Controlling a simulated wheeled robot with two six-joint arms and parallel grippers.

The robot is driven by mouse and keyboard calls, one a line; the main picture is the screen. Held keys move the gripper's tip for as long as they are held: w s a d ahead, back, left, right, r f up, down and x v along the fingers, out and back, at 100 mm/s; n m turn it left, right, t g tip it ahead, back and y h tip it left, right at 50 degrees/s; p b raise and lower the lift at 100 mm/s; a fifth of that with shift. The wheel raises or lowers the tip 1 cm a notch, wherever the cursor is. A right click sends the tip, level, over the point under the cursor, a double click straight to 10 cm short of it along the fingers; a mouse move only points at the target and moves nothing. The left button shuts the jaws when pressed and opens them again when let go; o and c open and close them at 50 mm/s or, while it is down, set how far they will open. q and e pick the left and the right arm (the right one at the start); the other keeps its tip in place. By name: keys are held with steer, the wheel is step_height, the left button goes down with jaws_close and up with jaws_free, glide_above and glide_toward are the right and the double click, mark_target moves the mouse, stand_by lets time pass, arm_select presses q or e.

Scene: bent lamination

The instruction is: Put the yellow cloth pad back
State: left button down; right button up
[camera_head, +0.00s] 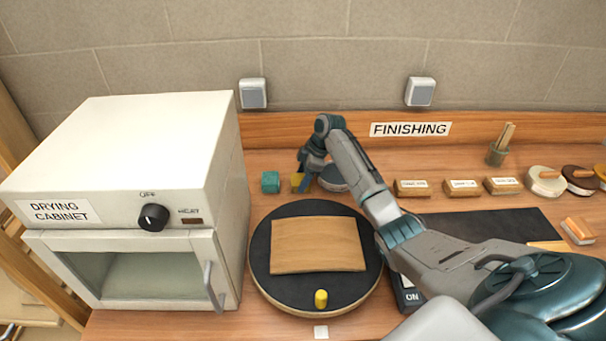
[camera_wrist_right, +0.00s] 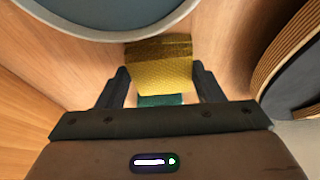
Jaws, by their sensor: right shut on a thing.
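The yellow cloth pad (camera_wrist_right: 160,66) shows in the right wrist view between the fingers of my right gripper (camera_wrist_right: 160,90). In the head view the yellow pad (camera_head: 297,180) is partly hidden behind my right gripper (camera_head: 304,176), at the back of the bench. My right gripper is shut on the pad. A teal pad (camera_head: 270,182) stands just left of it; a teal piece (camera_wrist_right: 160,99) also shows below the yellow pad in the wrist view. I cannot tell whether the yellow pad touches the bench. My left gripper is not in view.
A round black turntable (camera_head: 290,211) with a bent wooden sheet (camera_head: 318,244) and a yellow peg (camera_head: 320,298) is in front. A drying cabinet (camera_head: 150,150) stands at left. A grey round dish (camera_head: 333,180) is close right of the gripper. Wooden blocks (camera_head: 411,188) line the back right.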

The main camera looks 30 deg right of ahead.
steer(key=shift+f, duration=0.15)
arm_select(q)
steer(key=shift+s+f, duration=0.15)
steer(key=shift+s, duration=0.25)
arm_select(e)
steer(key=o, duration=0.9)
steer(key=shift+r, duration=0.25)
steer(key=shift+d+r+b, duration=0.25)
steer(key=shift+r+b, duration=0.05)
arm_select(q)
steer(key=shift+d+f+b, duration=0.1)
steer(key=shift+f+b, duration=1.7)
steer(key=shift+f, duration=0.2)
arm_select(e)
steer(key=shift+v, duration=5.6)
steer(key=shift+s, duration=0.15)
